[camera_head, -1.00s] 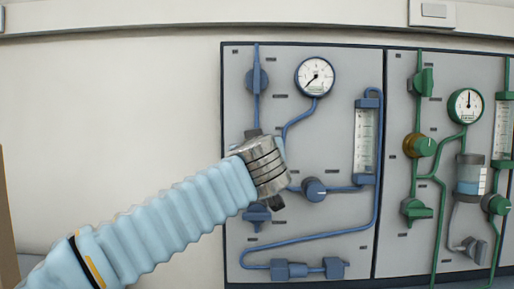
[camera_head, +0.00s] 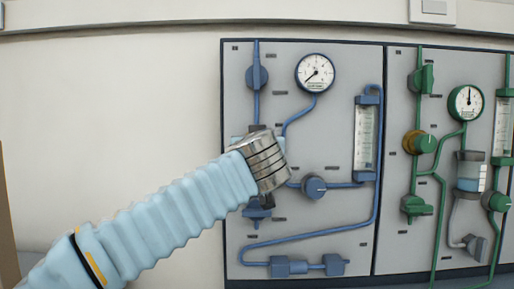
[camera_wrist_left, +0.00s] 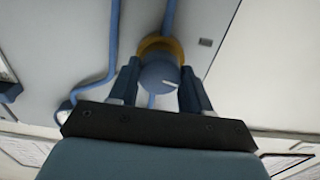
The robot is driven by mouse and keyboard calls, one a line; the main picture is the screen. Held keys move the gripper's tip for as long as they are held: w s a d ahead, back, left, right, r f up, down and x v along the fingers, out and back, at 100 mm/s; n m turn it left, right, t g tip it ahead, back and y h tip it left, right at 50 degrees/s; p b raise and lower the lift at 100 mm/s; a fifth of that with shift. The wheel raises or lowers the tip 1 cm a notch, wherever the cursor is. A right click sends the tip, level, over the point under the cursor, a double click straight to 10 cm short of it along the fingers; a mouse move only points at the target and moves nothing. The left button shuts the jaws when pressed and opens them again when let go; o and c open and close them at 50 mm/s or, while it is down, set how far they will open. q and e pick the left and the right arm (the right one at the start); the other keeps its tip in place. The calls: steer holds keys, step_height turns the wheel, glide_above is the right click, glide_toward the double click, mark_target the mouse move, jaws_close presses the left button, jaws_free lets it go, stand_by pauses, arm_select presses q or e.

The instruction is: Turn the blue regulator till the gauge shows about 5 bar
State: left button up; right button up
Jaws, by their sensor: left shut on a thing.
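The blue regulator (camera_wrist_left: 160,75) is a round blue knob with a white mark and a brass-coloured collar. In the left wrist view it sits between the two fingers of my left gripper (camera_wrist_left: 157,85), which is shut on it. In the head view my left wrist and gripper (camera_head: 262,165) hide the regulator. The blue line's gauge (camera_head: 315,73) is a round white dial at the upper middle of the blue panel. Its needle points to the lower left, near the low end; the figures are too small to read. My right gripper is not in view.
The blue panel also holds an upper valve (camera_head: 257,77), a flow tube (camera_head: 366,138), a knob (camera_head: 314,187) and a lower valve (camera_head: 257,213). A green panel (camera_head: 445,235) with its own gauge (camera_head: 466,103) stands to the right. Bare wall lies left.

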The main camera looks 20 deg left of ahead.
arm_select(q)
steer(key=shift+m+p, duration=1.85)
steer(key=shift+m, duration=10.45)
steer(key=shift+f, duration=0.1)
steer(key=o, duration=1.1)
steer(key=shift+c, duration=0.2)
steer(key=b+v, duration=0.2)
steer(key=v, duration=1.2)
